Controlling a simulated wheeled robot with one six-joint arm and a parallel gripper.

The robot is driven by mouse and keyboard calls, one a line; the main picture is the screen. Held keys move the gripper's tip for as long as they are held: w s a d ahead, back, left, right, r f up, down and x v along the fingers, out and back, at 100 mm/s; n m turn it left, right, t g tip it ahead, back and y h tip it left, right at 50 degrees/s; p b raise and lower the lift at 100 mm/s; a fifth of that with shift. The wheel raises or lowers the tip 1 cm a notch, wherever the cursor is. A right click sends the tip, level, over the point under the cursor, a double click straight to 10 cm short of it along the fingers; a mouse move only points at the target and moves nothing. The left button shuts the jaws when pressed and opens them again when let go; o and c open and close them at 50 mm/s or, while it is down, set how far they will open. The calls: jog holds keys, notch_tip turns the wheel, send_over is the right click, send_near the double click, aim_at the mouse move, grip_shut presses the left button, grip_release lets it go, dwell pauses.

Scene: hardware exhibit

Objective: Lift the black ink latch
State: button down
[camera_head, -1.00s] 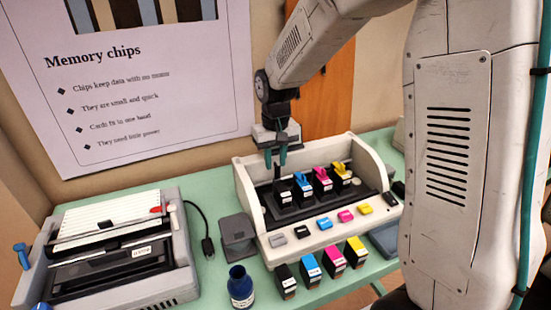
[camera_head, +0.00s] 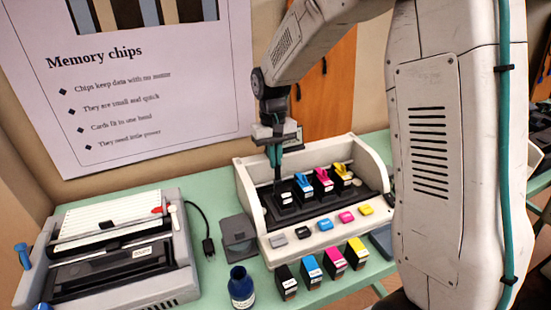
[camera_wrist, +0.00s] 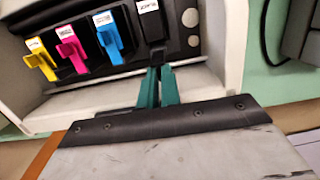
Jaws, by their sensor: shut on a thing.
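The black ink cartridge (camera_head: 285,191) sits at the left end of the row in the white printer bay, beside the blue, magenta and yellow cartridges. In the wrist view the black cartridge (camera_wrist: 151,24) is straight ahead of the fingers. Its black latch (camera_wrist: 157,57) points toward me. My gripper (camera_wrist: 158,72) has teal fingers, shut on the black latch near their tips. In the head view my gripper (camera_head: 275,158) is above and behind the black cartridge. The fingers partly hide the latch there, and its exact angle is hard to tell.
Blue (camera_head: 303,182), magenta (camera_head: 322,180) and yellow (camera_head: 341,173) latches stand close to the right. The white housing (camera_head: 250,196) has side walls around the bay. Spare cartridges (camera_head: 311,270) and a blue ink bottle (camera_head: 241,287) stand in front. A binding machine (camera_head: 112,255) is at left.

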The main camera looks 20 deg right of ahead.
jog(key=c, duration=1.6)
grip_release()
notch_tip(320, 180, up, 8)
jog(key=w, duration=0.1)
jog(key=shift+f, duration=0.15)
